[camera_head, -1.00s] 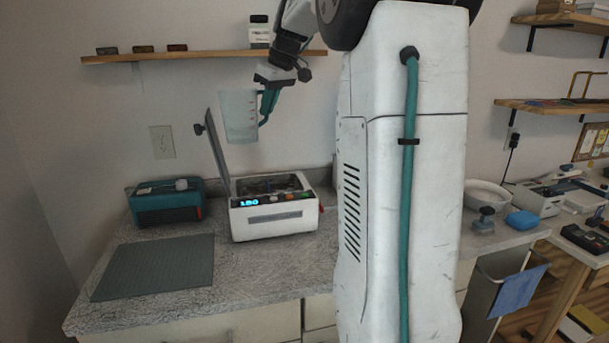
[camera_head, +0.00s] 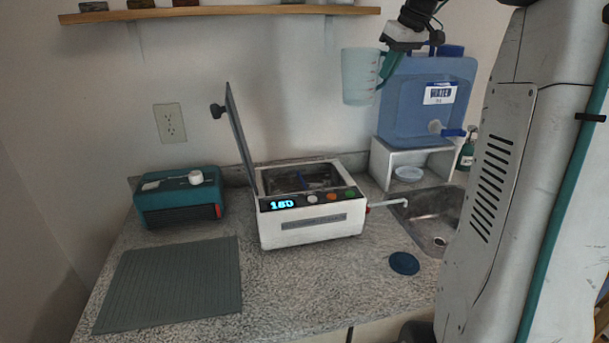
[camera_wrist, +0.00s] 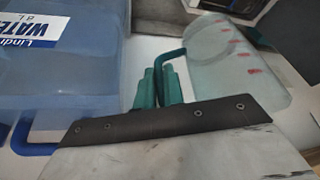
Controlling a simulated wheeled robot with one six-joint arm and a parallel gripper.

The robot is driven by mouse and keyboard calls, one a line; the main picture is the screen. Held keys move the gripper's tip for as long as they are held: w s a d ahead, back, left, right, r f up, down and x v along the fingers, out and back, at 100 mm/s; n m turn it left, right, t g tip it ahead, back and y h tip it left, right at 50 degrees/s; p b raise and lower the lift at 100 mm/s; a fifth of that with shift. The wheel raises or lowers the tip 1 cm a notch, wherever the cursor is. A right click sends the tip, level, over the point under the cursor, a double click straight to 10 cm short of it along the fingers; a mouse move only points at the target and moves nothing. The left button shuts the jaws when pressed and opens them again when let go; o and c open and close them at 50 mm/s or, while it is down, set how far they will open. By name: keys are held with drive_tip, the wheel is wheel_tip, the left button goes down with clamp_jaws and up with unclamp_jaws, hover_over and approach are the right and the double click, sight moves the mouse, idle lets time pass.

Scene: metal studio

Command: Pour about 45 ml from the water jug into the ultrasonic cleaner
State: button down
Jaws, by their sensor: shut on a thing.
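The water jug (camera_head: 360,76) is a clear, pale graduated jug with red marks and a handle. My gripper (camera_head: 388,68) is shut on its handle and holds it upright in the air, above and right of the ultrasonic cleaner. In the wrist view, the teal fingers (camera_wrist: 163,88) close on the handle of the jug (camera_wrist: 245,80). Its water level cannot be made out. The ultrasonic cleaner (camera_head: 312,230) is a white box on the counter with a lit blue display. Its grey lid (camera_head: 240,137) stands open at the left, and the tank is uncovered.
A blue water container (camera_head: 425,105) with a tap stands on a white stand (camera_head: 380,165) right of the jug. A sink (camera_head: 428,222), teal box (camera_head: 180,200), grey mat (camera_head: 170,285) and blue disc (camera_head: 404,263) surround the cleaner. A wooden shelf (camera_head: 220,13) runs above.

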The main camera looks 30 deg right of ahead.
sight(360, 106)
drive_tip(key=shift+s+f, duration=0.1)
drive_tip(key=shift+s, duration=0.1)
drive_tip(key=shift+a+f+h, duration=0.5)
drive_tip(key=shift+f+h, duration=0.2)
wheel_tip(360, 106, down, 10)
drive_tip(key=a+h, duration=0.3)
drive_tip(key=a+r+n+h, duration=0.1)
drive_tip(key=a+r+h, duration=0.1)
drive_tip(key=shift+w+a+r+p, duration=0.15)
drive_tip(key=shift+w+a+p, duration=0.1)
drive_tip(key=shift+p, duration=0.15)
drive_tip(key=shift+a+r+n+h, duration=0.3)
drive_tip(key=shift+a+n+h, duration=0.2)
drive_tip(key=shift+a+h, duration=0.5)
drive_tip(key=h, duration=0.1)
drive_tip(key=a+f+h+p, duration=0.1)
drive_tip(key=h, duration=0.1)
drive_tip(key=shift+w+a+f+n, duration=0.15)
drive_tip(key=shift+a+n, duration=0.15)
